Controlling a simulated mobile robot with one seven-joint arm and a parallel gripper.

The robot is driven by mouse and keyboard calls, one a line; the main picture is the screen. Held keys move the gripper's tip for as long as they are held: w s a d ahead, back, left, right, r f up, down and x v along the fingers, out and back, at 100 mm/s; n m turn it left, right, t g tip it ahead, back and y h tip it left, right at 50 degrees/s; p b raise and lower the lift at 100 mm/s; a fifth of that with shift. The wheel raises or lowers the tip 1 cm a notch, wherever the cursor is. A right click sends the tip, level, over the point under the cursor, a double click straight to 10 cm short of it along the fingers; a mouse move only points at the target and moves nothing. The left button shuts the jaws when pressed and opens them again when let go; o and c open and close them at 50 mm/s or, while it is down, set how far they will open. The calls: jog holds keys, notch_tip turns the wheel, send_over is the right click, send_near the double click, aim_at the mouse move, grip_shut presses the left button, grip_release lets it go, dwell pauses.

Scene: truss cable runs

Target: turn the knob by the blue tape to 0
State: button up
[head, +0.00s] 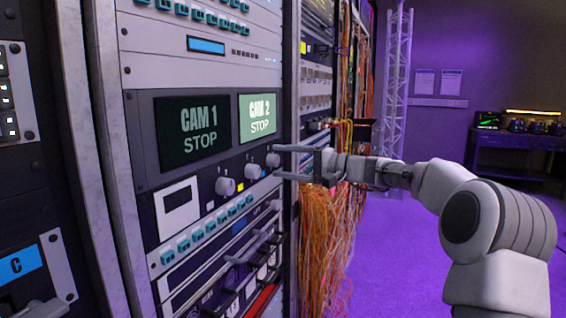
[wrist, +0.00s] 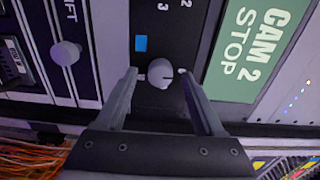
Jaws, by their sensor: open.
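The knob by the blue tape (wrist: 160,74) is a small pale round knob on a dark panel, seen in the wrist view. The blue tape (wrist: 141,43) is a small square beside it. The numbers 2 and 3 are printed near the knob; I cannot make out a 0, and its pointer setting is too small to read surely. My gripper (wrist: 158,73) is open, with one finger on each side of the knob and small gaps visible. In the head view my gripper (head: 277,163) reaches from the right to the rightmost knob (head: 272,160) of the row.
Two more knobs, one at left (head: 225,186) and one in the middle (head: 252,171), sit on the same panel, with yellow tape (head: 240,187) nearby. A CAM 2 STOP screen (head: 258,117) is above. Orange cables (head: 325,240) hang below my arm. Purple floor lies open at right.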

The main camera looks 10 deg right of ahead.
jog(key=p+v, duration=0.2)
jog(key=v, duration=1.5)
jog(key=shift+p, duration=0.3)
jog(key=shift+d, duration=0.1)
